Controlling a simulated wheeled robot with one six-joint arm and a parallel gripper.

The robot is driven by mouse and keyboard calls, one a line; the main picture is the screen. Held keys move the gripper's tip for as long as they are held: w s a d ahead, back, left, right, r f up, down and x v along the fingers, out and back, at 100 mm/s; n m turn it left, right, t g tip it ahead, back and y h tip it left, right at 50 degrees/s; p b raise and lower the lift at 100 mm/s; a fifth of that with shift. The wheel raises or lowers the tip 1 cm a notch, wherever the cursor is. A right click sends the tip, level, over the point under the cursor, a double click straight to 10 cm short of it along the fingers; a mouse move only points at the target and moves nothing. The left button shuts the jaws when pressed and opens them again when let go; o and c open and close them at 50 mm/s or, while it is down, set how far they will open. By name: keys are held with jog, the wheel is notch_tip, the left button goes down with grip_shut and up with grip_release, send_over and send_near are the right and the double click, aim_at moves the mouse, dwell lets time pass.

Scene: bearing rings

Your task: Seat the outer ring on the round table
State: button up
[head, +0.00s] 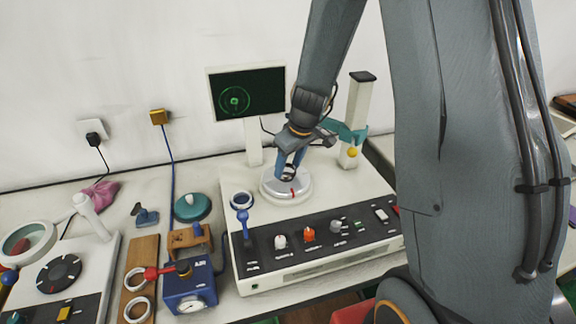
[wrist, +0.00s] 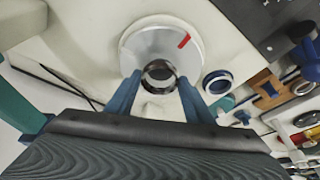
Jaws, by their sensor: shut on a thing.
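The round table (head: 272,191) is a pale metal disc with a red mark, on top of the white instrument; it also shows in the wrist view (wrist: 140,42). My gripper (head: 289,168) points down over it, and its blue fingers show in the wrist view (wrist: 160,84). They are shut on a small dark, shiny ring (wrist: 158,72), which I take to be the outer ring; in the head view the ring (head: 288,178) is small and partly covered by the fingers. I cannot tell whether it touches the table or hangs just above it.
A blue-and-white ring (head: 241,199) lies left of the round table. A white post with a teal arm (head: 347,131) stands close on the right. A monitor (head: 247,93) stands behind. A blue gauge box (head: 190,287) and a wooden board with rings (head: 141,280) are at front left.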

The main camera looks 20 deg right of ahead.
jog(key=shift+f+b, duration=0.7)
jog(key=shift+b, duration=0.7)
dwell(0.9)
jog(key=shift+b, duration=0.45)
dwell(0.8)
jog(key=o, duration=1.2)
jog(key=shift+r, duration=0.1)
jog(key=shift+b+v, duration=0.65)
jog(key=shift+v, duration=3.2)
jog(key=s+f+m, duration=0.1)
jog(key=s, duration=0.4)
jog(key=s+a+f+m+g+h+b, duration=0.1)
jog(key=s+f+m, duration=0.1)
jog(key=s, duration=0.4)
jog(key=s+f+m, duration=0.2)
jog(key=s, duration=0.4)
jog(key=shift+a+g, duration=0.25)
jog(key=shift+g, duration=0.05)
